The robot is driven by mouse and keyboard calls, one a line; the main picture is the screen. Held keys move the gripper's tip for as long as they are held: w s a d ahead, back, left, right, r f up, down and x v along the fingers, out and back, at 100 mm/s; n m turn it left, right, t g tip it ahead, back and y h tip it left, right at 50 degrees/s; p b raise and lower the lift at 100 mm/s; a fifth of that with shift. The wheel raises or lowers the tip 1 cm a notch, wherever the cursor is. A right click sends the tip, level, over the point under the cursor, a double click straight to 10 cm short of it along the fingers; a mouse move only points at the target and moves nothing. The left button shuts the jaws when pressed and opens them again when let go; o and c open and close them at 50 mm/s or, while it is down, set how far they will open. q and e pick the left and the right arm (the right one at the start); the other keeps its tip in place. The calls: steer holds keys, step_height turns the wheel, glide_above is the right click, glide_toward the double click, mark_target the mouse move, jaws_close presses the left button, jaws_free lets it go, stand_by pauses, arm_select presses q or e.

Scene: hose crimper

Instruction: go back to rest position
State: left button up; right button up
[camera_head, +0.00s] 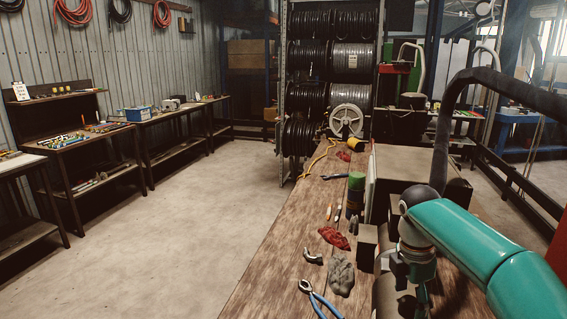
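My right arm, with a teal link, comes in from the lower right and bends down at a joint over the right side of the wooden workbench (262,282). Its fingers cannot be made out. My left arm and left gripper do not show. A large box-shaped machine (405,162) stands on the bench behind the arm, partly hidden by it. A thick black hose arches over the right side.
Blue-handled pliers (318,300), a grey rag (341,275), a red rag (334,238) and a green can (356,188) lie or stand on the bench. Hose reels (352,58) fill a rack behind. Open floor (205,235) lies left, with side tables (75,140) along the wall.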

steer(key=shift+r, duration=0.1)
steer(key=r, duration=0.4)
steer(key=a+r, duration=0.1)
steer(key=r, duration=0.1)
steer(key=shift+r, duration=0.15)
steer(key=f, duration=0.4)
steer(key=d+f, duration=0.1)
steer(key=f, duration=0.1)
steer(key=shift+f, duration=0.35)
steer(key=r+p, duration=0.2)
steer(key=r, duration=0.1)
steer(key=r+p, duration=0.1)
steer(key=r, duration=0.2)
steer(key=shift+a+r+p, duration=0.2)
steer(key=shift+r+p, duration=0.2)
steer(key=a+f+m, duration=0.2)
steer(key=a+m, duration=0.1)
steer(key=a, duration=0.7)
steer(key=s+a+f+m, duration=0.1)
steer(key=a+f+m, duration=0.1)
steer(key=a, duration=0.8)
steer(key=a+f+m+g, duration=0.1)
steer(key=a+m, duration=0.3)
steer(key=a, duration=0.6)
steer(key=shift+s+a+f, duration=0.15)
steer(key=shift+s+f, duration=0.1)
steer(key=shift+f, duration=0.45)
